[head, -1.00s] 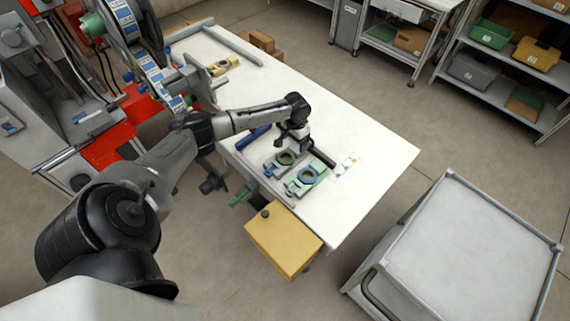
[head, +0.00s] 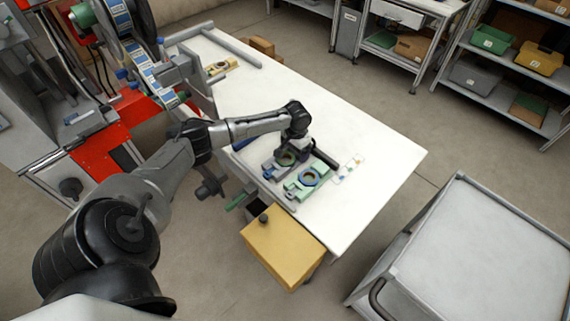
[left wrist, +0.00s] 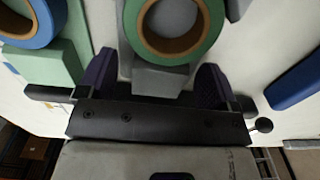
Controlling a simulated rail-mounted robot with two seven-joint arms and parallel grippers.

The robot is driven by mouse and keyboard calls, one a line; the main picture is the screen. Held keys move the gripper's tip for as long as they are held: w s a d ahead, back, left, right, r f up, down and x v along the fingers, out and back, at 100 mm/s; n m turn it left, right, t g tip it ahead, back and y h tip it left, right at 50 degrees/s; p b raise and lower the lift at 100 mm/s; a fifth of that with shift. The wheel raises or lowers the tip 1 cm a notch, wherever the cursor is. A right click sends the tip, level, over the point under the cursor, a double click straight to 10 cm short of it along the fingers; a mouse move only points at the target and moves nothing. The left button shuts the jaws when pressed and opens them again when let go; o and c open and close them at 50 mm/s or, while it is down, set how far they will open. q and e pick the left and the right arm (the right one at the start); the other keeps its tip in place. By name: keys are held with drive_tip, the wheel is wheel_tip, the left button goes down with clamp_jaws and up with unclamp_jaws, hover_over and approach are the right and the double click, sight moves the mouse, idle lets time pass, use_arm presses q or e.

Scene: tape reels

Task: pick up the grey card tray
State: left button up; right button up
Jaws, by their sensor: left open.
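The grey card tray (head: 270,171) lies on the white table with a green-rimmed ring on it. In the left wrist view the grey tray (left wrist: 160,80) shows between my fingers, its ring just ahead of them. My left gripper (left wrist: 152,78) is open, with one dark finger on each side of the tray's grey end. In the head view my left gripper (head: 290,148) is over the tray's far end and is partly hidden by its own wrist. I cannot tell whether the fingers touch the tray. My right gripper is not in view.
A green tray (head: 292,190) with a blue-rimmed ring lies close beside the grey one. A blue bar (left wrist: 296,80) lies on the other side. A yellow box (head: 284,248) stands at the table's front edge. The table's right part (head: 375,155) is mostly clear.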

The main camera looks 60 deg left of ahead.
use_arm(q)
drive_tip(key=c, duration=1.1)
drive_tip(key=shift+r, duration=0.2)
